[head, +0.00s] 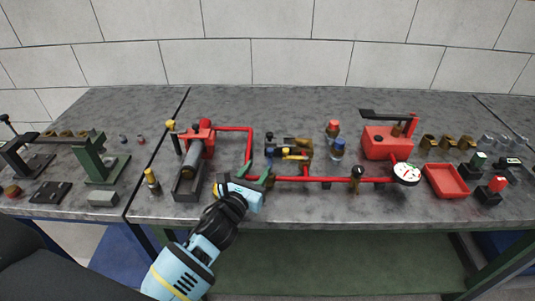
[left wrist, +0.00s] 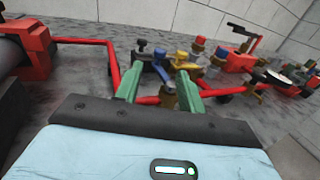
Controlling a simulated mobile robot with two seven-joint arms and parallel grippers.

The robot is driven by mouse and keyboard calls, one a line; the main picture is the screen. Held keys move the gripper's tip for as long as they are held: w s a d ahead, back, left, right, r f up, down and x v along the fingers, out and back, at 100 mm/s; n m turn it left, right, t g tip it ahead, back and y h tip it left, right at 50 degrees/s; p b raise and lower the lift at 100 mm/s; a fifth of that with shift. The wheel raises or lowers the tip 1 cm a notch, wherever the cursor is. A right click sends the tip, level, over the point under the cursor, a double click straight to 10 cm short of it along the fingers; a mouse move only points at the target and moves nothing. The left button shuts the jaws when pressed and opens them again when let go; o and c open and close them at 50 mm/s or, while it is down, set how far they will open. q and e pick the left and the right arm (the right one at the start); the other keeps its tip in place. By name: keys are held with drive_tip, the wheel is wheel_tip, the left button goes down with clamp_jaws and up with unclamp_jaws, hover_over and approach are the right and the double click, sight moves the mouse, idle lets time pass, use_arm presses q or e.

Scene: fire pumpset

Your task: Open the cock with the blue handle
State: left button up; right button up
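My left gripper (head: 254,171) reaches over the table at the front of the red piping. Its two green fingers are spread, with no object visibly clamped between them; the open gap also shows in the left wrist view (left wrist: 158,88). The blue handle (left wrist: 161,66) shows just beyond this gap, on a brass valve body. A black handle (left wrist: 143,48) is to its left and a yellow handle (left wrist: 183,57) to its right. In the head view the blue handle is too small to make out surely near the fingertips. My right gripper is not in view.
Red pipe (head: 318,180) runs right from near the gripper to a white gauge (head: 406,173). A red pump (head: 385,142) and red tray (head: 446,181) stand at right. The front strip of table is mostly clear.

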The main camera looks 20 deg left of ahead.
sight(269, 153)
use_arm(q)
drive_tip(key=shift+w+d, duration=0.25)
drive_tip(key=shift+w, duration=1.55)
drive_tip(key=shift+w+d, duration=0.2)
drive_tip(key=shift+w, duration=1.55)
clamp_jaws()
